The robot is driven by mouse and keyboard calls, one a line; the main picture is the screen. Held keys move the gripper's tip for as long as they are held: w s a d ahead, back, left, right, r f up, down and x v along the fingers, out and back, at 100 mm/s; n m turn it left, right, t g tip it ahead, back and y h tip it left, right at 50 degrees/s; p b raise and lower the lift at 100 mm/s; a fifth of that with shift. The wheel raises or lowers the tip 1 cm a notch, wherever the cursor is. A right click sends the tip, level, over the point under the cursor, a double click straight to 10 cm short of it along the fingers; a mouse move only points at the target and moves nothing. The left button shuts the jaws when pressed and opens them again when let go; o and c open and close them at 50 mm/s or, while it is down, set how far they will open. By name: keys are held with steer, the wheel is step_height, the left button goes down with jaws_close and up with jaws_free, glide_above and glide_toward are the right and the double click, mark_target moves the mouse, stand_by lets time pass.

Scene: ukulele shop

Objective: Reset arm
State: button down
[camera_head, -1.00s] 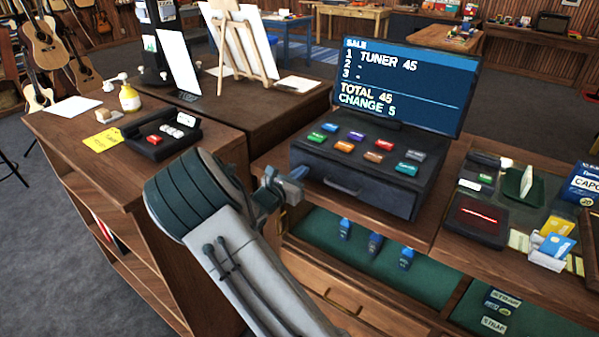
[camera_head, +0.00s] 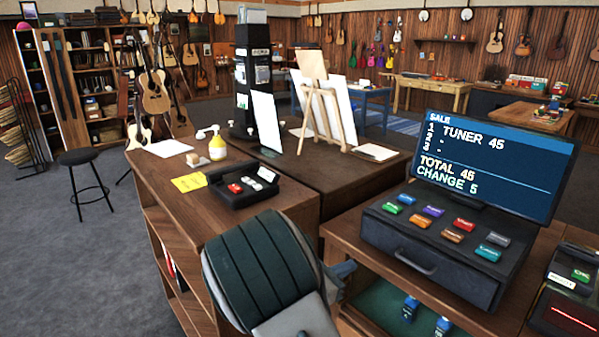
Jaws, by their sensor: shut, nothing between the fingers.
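My arm rises from the bottom edge in the head view, in front of the counter. My gripper (camera_head: 343,270) shows only partly, past the right side of my dark, ribbed arm link. It is shut and empty, left of the register drawer and apart from it as far as I can see. The register (camera_head: 430,262) is a dark box with several coloured keys on top and its drawer closed. Its screen (camera_head: 494,165) reads TUNER 45, TOTAL 45, CHANGE 5.
On the left counter (camera_head: 160,183) are a black tray (camera_head: 243,203), a yellow note (camera_head: 189,182) and a yellow pump bottle (camera_head: 217,148). An easel (camera_head: 322,115) stands behind. A red-lit device (camera_head: 570,315) is at the lower right. A stool (camera_head: 80,158) stands left on open floor.

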steer(key=s+d+m+g+y, duration=0.35)
steer(key=s+m, duration=0.25)
steer(key=s, duration=0.2)
steer(key=s+d+m+g+y, duration=0.3)
steer(key=s+d+m+g, duration=0.2)
steer(key=s+m, duration=0.25)
steer(key=s+a+r+m+t+y, duration=0.1)
steer(key=s+a+r+m+y, duration=0.1)
steer(key=s+a+m+y, duration=0.1)
steer(key=s+a+r+m+t+y, duration=0.1)
steer(key=s+a+r+m+y, duration=0.2)
steer(key=s+m, duration=0.4)
steer(key=shift+s+a+r+y, duration=0.35)
steer(key=shift+s+a+y, duration=0.3)
steer(key=shift+y, duration=0.3)
steer(key=shift+t, duration=0.25)
